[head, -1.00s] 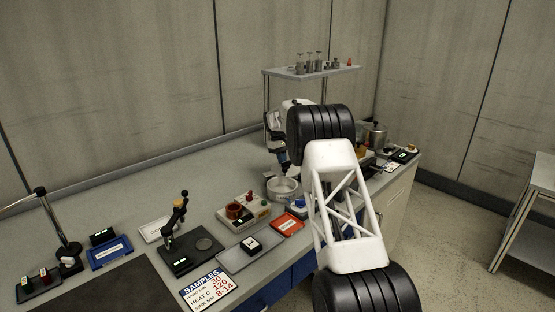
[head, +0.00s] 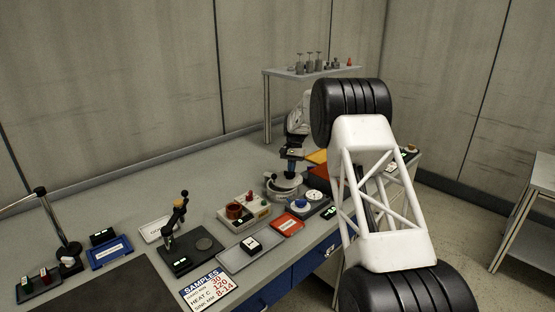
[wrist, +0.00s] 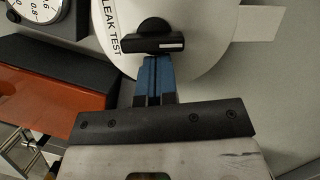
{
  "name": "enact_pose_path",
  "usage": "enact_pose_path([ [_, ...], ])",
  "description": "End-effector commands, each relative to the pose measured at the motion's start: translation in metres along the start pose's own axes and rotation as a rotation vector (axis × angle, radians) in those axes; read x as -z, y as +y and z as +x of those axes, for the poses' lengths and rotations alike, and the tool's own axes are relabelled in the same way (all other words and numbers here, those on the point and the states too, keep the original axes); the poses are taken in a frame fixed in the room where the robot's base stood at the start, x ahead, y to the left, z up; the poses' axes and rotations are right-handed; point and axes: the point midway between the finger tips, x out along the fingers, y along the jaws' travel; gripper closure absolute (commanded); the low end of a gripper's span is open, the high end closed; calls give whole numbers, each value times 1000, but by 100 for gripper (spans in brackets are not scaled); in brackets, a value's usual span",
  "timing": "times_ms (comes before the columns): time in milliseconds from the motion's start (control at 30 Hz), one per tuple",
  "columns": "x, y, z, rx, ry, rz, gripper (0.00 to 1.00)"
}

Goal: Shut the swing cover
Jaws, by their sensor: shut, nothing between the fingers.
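The swing cover (wrist: 205,40) is a pale round disc marked "LEAK TEST" in the wrist view, with a black knob and bar handle (wrist: 158,43) on it. My gripper (wrist: 156,62) has its blue fingers shut together, empty, right at the near side of the bar. Whether they touch it I cannot tell.
A dial gauge (wrist: 32,14) and an orange-topped block (wrist: 50,88) lie left in the wrist view. In the head view a red tray (head: 287,224) and a grey tray (head: 248,250) lie in front of the chamber. The bench behind the chamber's left is clear.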

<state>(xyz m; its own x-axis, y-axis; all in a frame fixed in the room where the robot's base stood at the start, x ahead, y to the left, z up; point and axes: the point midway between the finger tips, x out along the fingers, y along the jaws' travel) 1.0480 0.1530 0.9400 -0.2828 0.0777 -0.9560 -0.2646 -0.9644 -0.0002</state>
Motion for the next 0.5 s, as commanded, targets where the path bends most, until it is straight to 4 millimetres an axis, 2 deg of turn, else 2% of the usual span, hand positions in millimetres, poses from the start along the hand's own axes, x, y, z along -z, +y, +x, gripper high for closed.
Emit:
enact_pose_path([
  [300, -25, 4, 7, 71, -1, 232, 100],
  [500, -33, 3, 10, 77, 1, 251, 100],
])
